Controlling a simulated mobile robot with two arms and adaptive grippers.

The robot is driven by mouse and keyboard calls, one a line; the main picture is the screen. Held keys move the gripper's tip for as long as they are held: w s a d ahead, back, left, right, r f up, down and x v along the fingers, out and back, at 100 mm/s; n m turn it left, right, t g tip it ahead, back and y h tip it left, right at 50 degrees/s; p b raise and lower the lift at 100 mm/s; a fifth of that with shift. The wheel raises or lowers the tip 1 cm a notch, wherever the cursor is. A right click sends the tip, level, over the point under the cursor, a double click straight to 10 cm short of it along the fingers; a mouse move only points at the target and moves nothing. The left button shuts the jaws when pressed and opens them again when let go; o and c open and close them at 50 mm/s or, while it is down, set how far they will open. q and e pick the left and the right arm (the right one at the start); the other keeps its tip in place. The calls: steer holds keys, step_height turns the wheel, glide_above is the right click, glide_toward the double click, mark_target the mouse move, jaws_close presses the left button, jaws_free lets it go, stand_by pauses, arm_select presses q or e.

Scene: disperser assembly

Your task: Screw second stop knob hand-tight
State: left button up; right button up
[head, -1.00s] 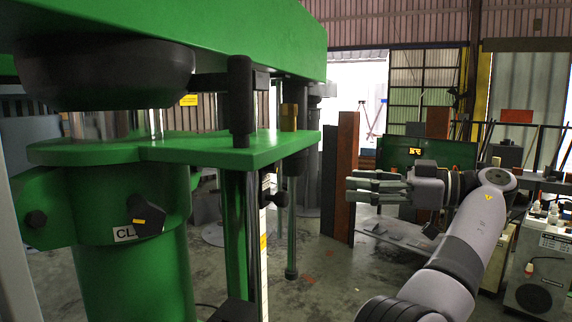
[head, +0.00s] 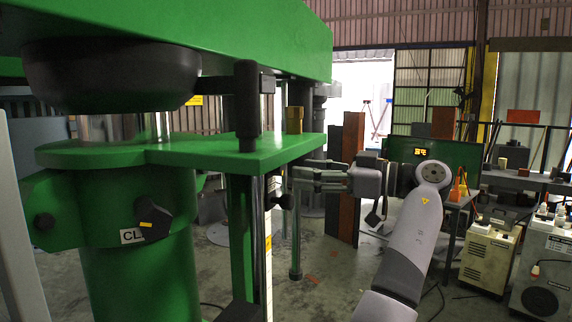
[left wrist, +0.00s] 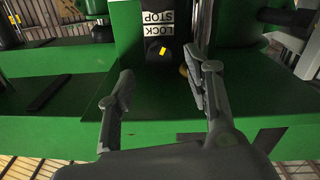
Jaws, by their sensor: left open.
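A small black knob (head: 282,201) sticks out from the side of the upright rod under the green plate (head: 220,148) in the head view. My left gripper (head: 298,176) is open, with its fingers pointing left, just above and right of that knob in the picture. In the left wrist view, a black knob with a yellow mark (left wrist: 161,53) sits below a LOCK STOP label (left wrist: 158,17). The open fingers (left wrist: 160,75) lie on either side of it in the picture, apart from it. I cannot tell how tight either knob is. My right gripper is not in view.
The green column (head: 130,265) carries another black knob with a yellow mark (head: 152,216). Rust-brown posts (head: 349,180) stand behind my gripper. Floor is free between.

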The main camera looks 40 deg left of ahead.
mark_target(283, 169)
arm_select(q)
steer(key=p+x, duration=0.1)
steer(key=x, duration=0.4)
steer(key=shift+s+a, duration=0.1)
steer(key=shift+a, duration=0.2)
steer(key=shift+c, duration=0.3)
jaws_close()
